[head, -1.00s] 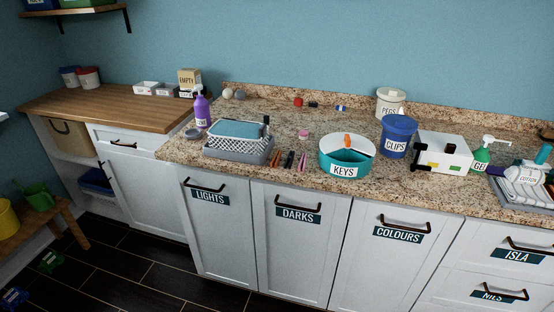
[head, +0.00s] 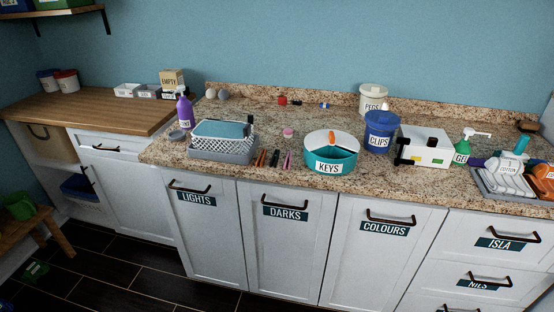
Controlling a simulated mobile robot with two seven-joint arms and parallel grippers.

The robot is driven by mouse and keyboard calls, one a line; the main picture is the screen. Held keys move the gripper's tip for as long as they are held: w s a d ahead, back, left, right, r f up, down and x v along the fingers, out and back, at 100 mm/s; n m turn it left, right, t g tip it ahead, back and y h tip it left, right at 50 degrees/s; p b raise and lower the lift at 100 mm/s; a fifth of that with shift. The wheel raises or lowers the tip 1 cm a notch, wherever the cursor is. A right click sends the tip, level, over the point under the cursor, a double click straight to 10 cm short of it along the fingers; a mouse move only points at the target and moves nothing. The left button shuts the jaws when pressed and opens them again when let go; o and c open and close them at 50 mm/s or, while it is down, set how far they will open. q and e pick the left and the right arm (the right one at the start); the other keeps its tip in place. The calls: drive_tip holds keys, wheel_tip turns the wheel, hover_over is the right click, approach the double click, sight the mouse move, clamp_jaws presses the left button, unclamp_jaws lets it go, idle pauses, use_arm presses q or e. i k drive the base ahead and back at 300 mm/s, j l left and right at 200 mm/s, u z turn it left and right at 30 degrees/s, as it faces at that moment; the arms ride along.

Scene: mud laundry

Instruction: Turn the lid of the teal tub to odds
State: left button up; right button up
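The teal tub (head: 344,164) stands on the granite counter in the head view, near the front edge above the darks and colours doors. Its front label reads KEYS. Its round white lid (head: 320,142) has an orange part (head: 332,137) at the middle, and a teal gap shows on its right side. I cannot read any word "odds" on it. Neither of my grippers is in view.
A blue CLIPS tub (head: 380,130) stands close right, with a white box (head: 424,147) beyond. Several pens (head: 274,158) and a grey tray with a basket (head: 222,154) lie left. A white PEGS tub (head: 373,98) stands behind.

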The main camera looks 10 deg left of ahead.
sight(317, 140)
drive_tip(key=i, duration=1.2)
drive_tip(key=z, duration=0.1)
drive_tip(key=u, duration=0.1)
